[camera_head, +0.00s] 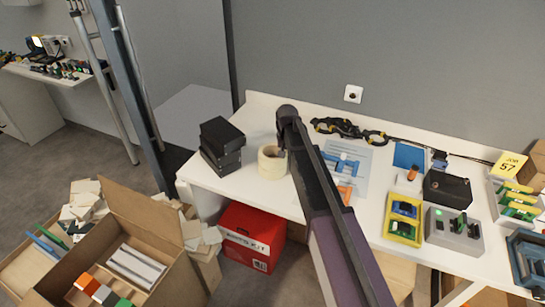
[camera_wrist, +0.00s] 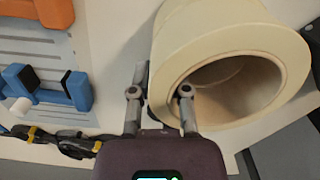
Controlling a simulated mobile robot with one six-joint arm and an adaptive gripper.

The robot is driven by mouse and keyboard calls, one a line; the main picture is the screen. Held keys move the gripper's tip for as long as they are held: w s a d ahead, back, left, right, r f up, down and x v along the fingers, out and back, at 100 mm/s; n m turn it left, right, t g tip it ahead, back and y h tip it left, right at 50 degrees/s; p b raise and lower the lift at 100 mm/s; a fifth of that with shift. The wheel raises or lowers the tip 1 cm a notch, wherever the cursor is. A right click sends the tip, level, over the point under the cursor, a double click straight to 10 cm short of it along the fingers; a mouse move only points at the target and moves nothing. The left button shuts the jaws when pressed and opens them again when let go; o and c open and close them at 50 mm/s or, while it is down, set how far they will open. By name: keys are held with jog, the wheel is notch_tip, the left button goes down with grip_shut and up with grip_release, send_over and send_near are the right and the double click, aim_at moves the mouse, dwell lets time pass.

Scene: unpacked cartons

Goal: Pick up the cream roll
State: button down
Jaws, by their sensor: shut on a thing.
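The cream roll (camera_head: 269,164) is a thick ring of tape at the left part of the white table, right of a black stack. In the wrist view the roll (camera_wrist: 182,38) fills the upper right, its round hole facing me. My gripper (camera_wrist: 163,82) is shut on the roll's wall, with one finger outside the wall and the other at the hole. In the head view my arm reaches over the table to the roll, and the fingers are mostly hidden. The roll appears to be at table height; I cannot tell whether it touches the table.
Black boxes (camera_head: 222,146) are stacked left of the roll. A sheet with blue and orange parts (camera_head: 343,165) lies to the right. Black-and-yellow clamps (camera_head: 348,130) lie behind. A yellow tray (camera_head: 403,220) and a grey box (camera_head: 454,232) stand farther right. Open cartons (camera_head: 150,225) stand on the floor.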

jog(key=shift+r, duration=0.15)
notch_tip(320, 180, up, 4)
jog(key=p, duration=0.4)
jog(key=shift+f, duration=0.2)
jog(key=s+r+p, duration=0.1)
jog(key=s, duration=1.5)
jog(key=shift+d, duration=0.4)
jog(key=shift+a, duration=0.15)
